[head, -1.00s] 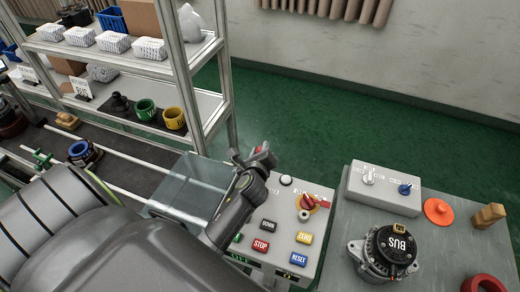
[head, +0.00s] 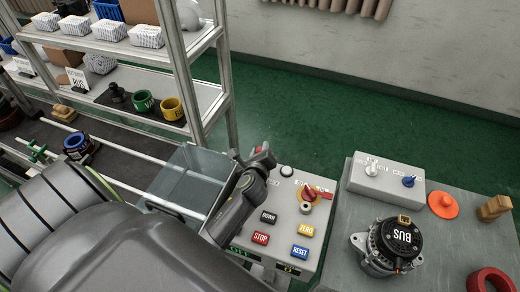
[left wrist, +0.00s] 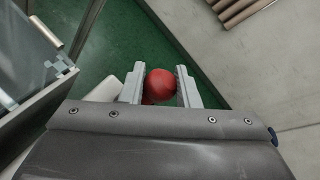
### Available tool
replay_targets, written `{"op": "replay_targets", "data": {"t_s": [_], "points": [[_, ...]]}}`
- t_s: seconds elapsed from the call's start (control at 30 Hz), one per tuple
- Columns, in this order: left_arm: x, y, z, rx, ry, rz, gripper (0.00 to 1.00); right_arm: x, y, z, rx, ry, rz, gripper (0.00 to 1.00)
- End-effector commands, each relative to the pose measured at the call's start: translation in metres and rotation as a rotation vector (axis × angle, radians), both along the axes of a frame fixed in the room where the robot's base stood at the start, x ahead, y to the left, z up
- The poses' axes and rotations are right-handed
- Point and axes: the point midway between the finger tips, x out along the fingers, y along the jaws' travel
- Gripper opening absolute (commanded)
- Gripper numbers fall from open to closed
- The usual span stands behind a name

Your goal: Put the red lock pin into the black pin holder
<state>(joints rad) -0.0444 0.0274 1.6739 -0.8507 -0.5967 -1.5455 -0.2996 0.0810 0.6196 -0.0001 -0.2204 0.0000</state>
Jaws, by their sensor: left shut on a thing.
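My left gripper (head: 262,158) is above the back left of the grey control panel in the head view. In the left wrist view its two fingers (left wrist: 161,88) are closed on a round red knob, which I take as the red lock pin (left wrist: 160,84). A little more red shows below the knob, but the pin's shank is hidden. In the head view only a small patch of red shows at the fingertips. A small black piece (head: 117,92) on the shelf may be the black pin holder; I cannot tell for sure. My right gripper is not in view.
A clear-sided bin (head: 180,185) stands just left of the gripper. The control panel (head: 283,220) has several buttons and a red-handled switch (head: 318,192). A table at right holds an alternator (head: 388,245), a grey box (head: 385,187) and an orange disc (head: 443,205). Green floor lies behind.

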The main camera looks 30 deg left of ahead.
Motion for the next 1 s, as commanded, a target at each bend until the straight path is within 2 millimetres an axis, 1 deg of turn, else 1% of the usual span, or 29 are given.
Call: {"op": "replay_targets", "data": {"t_s": [0.1,0.47,0.5,0.67,0.7,1.0], "points": [[0.0001,-0.0001,-0.0030,-0.001,-0.001,0.000,0.06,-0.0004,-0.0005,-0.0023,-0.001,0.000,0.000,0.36],[0.0001,-0.0002,-0.0034,-0.001,-0.001,0.000,0.06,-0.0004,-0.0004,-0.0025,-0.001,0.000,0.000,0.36],[0.0001,-0.0002,-0.0034,-0.001,-0.001,0.000,0.31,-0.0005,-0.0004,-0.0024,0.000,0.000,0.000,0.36],[0.0001,-0.0002,-0.0034,-0.001,-0.001,0.000,0.52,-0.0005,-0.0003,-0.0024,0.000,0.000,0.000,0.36],[0.0001,-0.0001,-0.0033,-0.001,-0.001,0.000,0.54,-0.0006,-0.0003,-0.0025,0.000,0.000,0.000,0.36],[0.0001,0.0006,-0.0022,0.000,0.000,0.000,0.54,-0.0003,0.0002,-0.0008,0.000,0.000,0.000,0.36]]}}
